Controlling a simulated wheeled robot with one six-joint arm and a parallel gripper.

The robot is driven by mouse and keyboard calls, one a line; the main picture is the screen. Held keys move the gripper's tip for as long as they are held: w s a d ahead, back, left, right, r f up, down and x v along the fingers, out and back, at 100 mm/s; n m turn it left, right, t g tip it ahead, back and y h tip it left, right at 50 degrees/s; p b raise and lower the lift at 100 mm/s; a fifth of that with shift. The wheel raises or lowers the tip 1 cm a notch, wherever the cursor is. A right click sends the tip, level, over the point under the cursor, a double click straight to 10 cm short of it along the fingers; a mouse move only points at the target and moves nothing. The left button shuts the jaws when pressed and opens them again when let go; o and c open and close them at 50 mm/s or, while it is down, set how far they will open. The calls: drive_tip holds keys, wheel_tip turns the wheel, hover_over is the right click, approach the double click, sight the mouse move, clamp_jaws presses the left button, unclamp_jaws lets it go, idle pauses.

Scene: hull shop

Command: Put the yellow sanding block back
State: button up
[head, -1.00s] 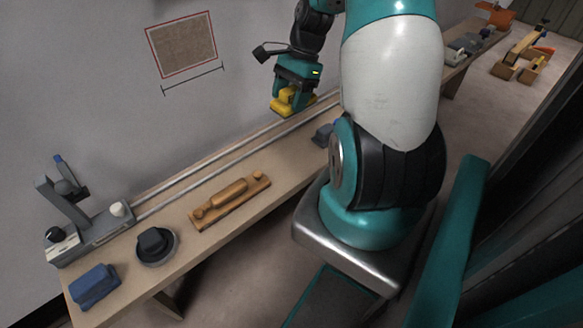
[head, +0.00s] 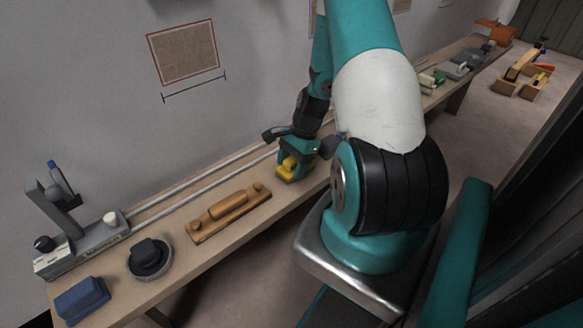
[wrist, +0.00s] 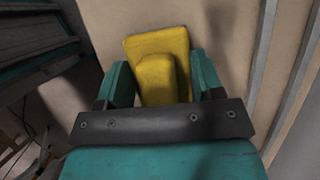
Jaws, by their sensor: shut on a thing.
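The yellow sanding block (head: 287,166) is between the teal fingers of my gripper (head: 294,172), over the bench just right of the wooden plane-like tool. In the wrist view the yellow sanding block (wrist: 158,62) shows a flat base and a raised grip, with the fingers of my gripper (wrist: 163,88) closed on either side of the grip. The bench top lies beneath it. I cannot tell whether the block touches the bench. My gripper hides part of the block in the head view.
On the long bench (head: 180,268) stand a blue block (head: 82,298), a dark round tool in a dish (head: 149,258), a wooden tool (head: 229,212) and a grey machine (head: 75,235). Two metal rails (head: 200,185) run along the wall side. More items stand farther right.

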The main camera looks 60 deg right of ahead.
drive_tip(key=shift+f, duration=0.3)
drive_tip(key=shift+f, duration=0.1)
drive_tip(key=o, duration=0.9)
drive_tip(key=p+v, duration=0.2)
drive_tip(key=v, duration=1)
drive_tip(key=shift+r, duration=0.2)
